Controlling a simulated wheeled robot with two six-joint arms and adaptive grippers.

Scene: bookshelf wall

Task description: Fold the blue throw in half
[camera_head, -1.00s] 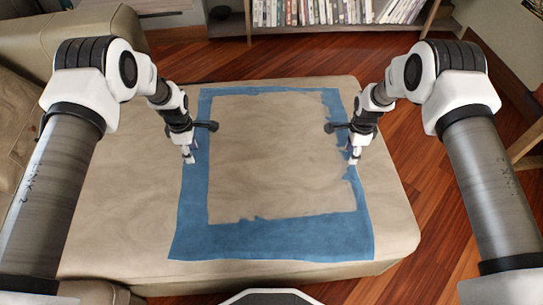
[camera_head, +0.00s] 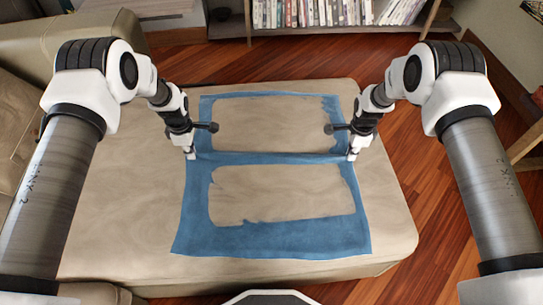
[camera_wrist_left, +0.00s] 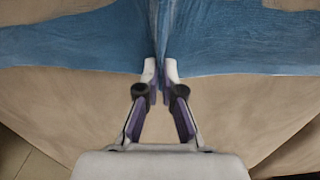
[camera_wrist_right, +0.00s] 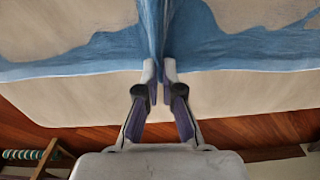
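The blue throw (camera_head: 280,240) lies spread on the beige couch seat. Large ragged-edged beige patches show inside its blue border; I cannot tell whether this is the seat showing through. My left gripper (camera_head: 190,154) is shut on the throw's left edge, about midway along it, and the pinched fold also shows in the left wrist view (camera_wrist_left: 155,35). My right gripper (camera_head: 351,155) is shut on the right edge at a matching height, with a pinched fold in the right wrist view (camera_wrist_right: 153,40). A raised blue ridge runs across the throw between both grippers.
The couch seat (camera_head: 115,220) has bare room left of the throw and a narrower strip at right. A couch armrest (camera_head: 90,32) stands at the upper left. A low bookshelf (camera_head: 340,28) with books is behind, across wooden floor (camera_head: 440,200).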

